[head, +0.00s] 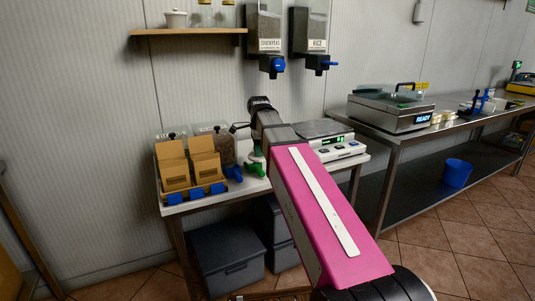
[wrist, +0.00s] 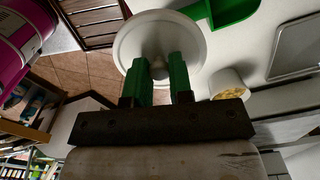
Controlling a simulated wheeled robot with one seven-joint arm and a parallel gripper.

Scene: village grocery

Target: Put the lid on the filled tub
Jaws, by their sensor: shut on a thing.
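My gripper (wrist: 160,75) has green fingers and is shut on the knob of a round white lid (wrist: 133,38) in the wrist view. The lid's disc shows beyond the fingertips. A small white tub (wrist: 229,77) with yellowish contents is right of the fingers in the wrist view, apart from the lid. In the head view my arm hides most of the work spot, and I cannot make out the tub there.
A scale (head: 331,143) stands on the table's right side. A green scoop (wrist: 232,10) lies close to the lid in the wrist view. Chickpea (head: 265,30) and rice (head: 316,32) dispensers hang above.

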